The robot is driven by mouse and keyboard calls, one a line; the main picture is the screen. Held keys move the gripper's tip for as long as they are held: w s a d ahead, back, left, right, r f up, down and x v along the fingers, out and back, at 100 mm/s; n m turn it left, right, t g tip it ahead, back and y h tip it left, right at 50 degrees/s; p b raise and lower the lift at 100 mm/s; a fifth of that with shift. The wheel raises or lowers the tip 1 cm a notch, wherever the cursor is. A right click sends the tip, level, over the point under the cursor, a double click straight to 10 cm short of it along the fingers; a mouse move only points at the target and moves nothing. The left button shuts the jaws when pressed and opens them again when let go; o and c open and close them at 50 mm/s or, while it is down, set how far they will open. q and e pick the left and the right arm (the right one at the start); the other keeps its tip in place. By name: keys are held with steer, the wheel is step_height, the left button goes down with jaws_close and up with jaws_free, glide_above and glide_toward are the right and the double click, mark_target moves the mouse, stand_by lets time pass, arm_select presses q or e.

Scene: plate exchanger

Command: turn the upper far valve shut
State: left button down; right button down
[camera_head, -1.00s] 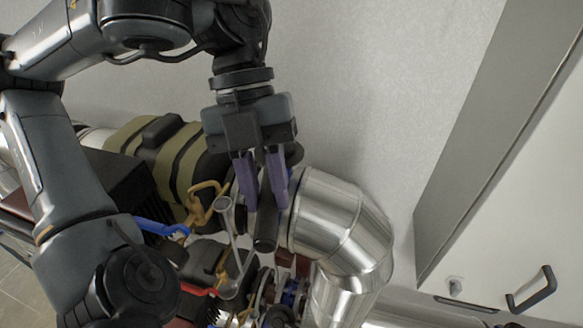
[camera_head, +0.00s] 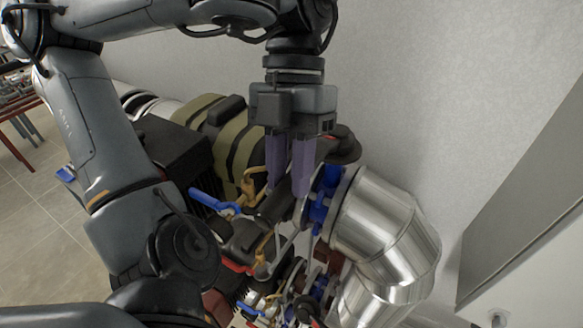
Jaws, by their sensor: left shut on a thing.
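My left gripper (camera_head: 290,192) reaches down from the top with its two purple fingers closed around the dark lever handle (camera_head: 272,208) of a valve near the wall. The handle points to the lower left, and its other end runs behind the fingers toward a dark round hub with a red spot (camera_head: 342,142). A blue valve body (camera_head: 324,196) sits just right of the fingers, against the shiny metal pipe. The fingers hide the middle of the handle. My right gripper is not in view.
A large shiny pipe elbow (camera_head: 388,222) stands close on the right. A blue lever (camera_head: 212,200) and a yellow bracket (camera_head: 250,184) are close on the left. Lower valves and pipework crowd the area below. The grey wall (camera_head: 440,100) behind is bare.

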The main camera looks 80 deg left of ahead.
arm_select(q)
steer(key=shift+s, duration=0.1)
steer(key=c, duration=0.9)
jaws_free()
steer(key=shift+s+a, duration=0.1)
steer(key=shift+w, duration=0.2)
